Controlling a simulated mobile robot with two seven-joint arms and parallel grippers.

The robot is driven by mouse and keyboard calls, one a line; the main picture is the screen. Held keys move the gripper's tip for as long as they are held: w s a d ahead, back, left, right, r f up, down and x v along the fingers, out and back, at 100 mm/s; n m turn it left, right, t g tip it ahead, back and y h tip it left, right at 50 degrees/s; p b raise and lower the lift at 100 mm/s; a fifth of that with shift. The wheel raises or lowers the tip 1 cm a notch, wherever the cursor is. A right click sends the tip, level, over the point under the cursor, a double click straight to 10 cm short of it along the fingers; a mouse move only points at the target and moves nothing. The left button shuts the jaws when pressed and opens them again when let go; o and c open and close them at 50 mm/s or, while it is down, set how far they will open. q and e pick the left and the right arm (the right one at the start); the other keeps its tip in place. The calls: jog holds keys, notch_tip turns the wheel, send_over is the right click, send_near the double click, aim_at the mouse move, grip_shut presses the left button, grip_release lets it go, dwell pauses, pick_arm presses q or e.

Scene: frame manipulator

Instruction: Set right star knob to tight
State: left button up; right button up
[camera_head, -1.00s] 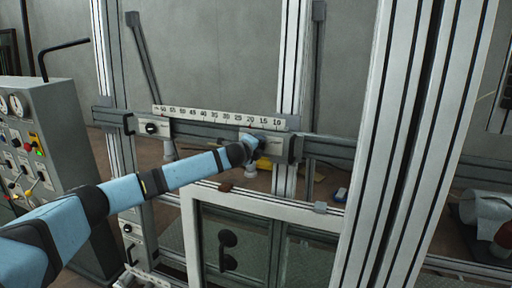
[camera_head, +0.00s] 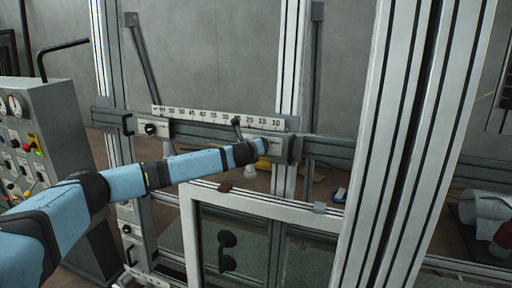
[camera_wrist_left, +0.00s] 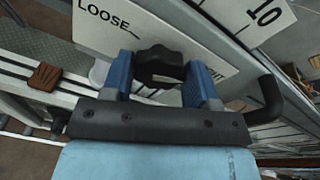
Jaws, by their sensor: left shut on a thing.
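The right star knob (camera_wrist_left: 160,66) is black and lobed, on a pale plate (camera_wrist_left: 105,28) with the word LOOSE at its upper left in the left wrist view. My left gripper (camera_wrist_left: 162,80) has its two blue fingers on either side of the knob, shut on it. My right gripper is not in view.
A numbered scale (camera_head: 215,117) runs along the rail above. A second knob (camera_head: 151,128) sits at the rail's left. A black handle (camera_wrist_left: 266,100) stands close right of my fingers. A white-framed window panel (camera_head: 262,200) is below, and thick uprights (camera_head: 390,130) stand at right.

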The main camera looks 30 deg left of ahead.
pick_arm(q)
jog(key=shift+f+m, duration=0.1)
jog(key=shift+m, duration=0.4)
dwell(0.3)
jog(key=o, duration=0.9)
jog(key=shift+b+v, duration=1.4)
jog(key=shift+v, duration=5.6)
jog(key=shift+w, duration=0.1)
